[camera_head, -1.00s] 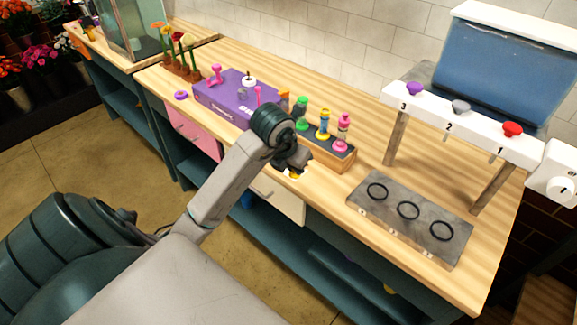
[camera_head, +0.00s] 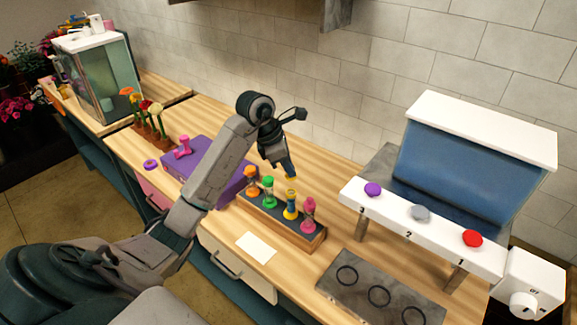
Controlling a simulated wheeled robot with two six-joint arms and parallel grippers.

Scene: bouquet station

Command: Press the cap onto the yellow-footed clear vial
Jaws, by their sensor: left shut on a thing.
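The yellow-footed clear vial (camera_head: 291,205) stands in the dark-topped wooden rack (camera_head: 312,246), between a green-footed vial (camera_head: 270,191) and a pink one (camera_head: 308,215). It looks upright, with blue showing in its upper part. My left gripper (camera_head: 289,171) points down just above this vial. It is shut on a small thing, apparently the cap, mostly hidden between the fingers. I cannot tell whether the held thing touches the vial's top. My right gripper is not in view.
A purple case (camera_head: 178,163) lies behind my left arm. A white card (camera_head: 256,247) lies in front of the rack. A grey slab with black rings (camera_head: 345,276) and a white button stand (camera_head: 395,216) are to the right.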

